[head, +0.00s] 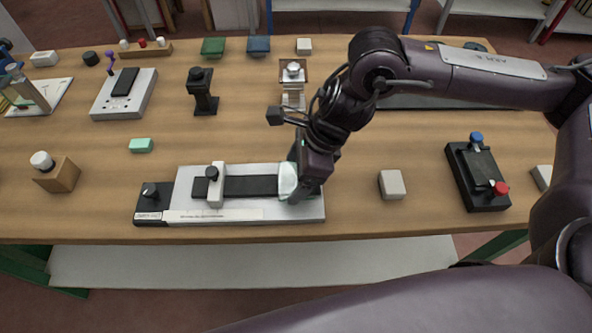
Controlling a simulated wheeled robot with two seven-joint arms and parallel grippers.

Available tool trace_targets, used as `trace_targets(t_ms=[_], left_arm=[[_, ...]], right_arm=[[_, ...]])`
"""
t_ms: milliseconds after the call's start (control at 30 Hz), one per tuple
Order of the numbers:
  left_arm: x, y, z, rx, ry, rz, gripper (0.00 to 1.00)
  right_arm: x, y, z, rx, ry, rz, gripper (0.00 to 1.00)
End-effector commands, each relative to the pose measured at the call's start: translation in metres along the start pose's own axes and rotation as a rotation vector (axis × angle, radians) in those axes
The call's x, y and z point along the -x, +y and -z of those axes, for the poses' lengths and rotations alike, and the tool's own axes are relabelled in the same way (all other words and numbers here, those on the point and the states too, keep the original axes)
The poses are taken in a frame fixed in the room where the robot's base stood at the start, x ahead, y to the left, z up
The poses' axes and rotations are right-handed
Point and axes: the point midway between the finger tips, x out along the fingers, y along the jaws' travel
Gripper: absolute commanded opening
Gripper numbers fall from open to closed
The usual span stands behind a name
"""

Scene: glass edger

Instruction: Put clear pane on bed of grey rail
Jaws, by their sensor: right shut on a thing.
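The grey rail (312,212) lies near the table's front edge, a pale flat plate with a black strip as its bed (252,186). A white upright clamp-like part (215,185) stands across the strip's left part. My right gripper (291,190) is over the right end of the strip, pointing down. It is shut on a pale, glassy piece, which looks like the clear pane (287,180). The fingers and wrist hide much of the pane. I cannot tell whether the pane touches the bed. My left gripper is not in view.
A black block with a knob (150,203) adjoins the rail's left end. A white block (392,184) and a black box with red and blue knobs (477,175) stand to the right. A green block (141,145) lies behind left. The table between the rail and white block is clear.

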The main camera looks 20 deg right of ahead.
Motion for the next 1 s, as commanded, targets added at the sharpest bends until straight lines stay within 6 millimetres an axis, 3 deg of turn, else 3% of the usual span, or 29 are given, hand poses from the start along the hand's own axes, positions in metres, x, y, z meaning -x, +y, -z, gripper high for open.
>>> trace_targets(t_ms=[367, 400, 533, 833, 1000], left_arm=[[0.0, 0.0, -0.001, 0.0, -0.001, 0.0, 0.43], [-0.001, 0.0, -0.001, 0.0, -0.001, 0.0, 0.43], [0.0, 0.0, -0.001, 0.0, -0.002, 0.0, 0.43], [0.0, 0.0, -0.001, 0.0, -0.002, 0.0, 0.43], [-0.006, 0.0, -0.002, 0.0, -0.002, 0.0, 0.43]], right_arm=[[-0.008, 0.0, 0.003, 0.0, -0.001, 0.002, 0.56], [-0.009, 0.0, 0.003, 0.0, 0.0, 0.002, 0.83], [-0.008, 0.0, 0.003, 0.0, 0.0, 0.002, 1.0], [-0.005, -0.001, 0.003, 0.0, -0.001, 0.003, 1.0], [0.017, -0.001, 0.003, 0.001, -0.002, 0.006, 1.0]])
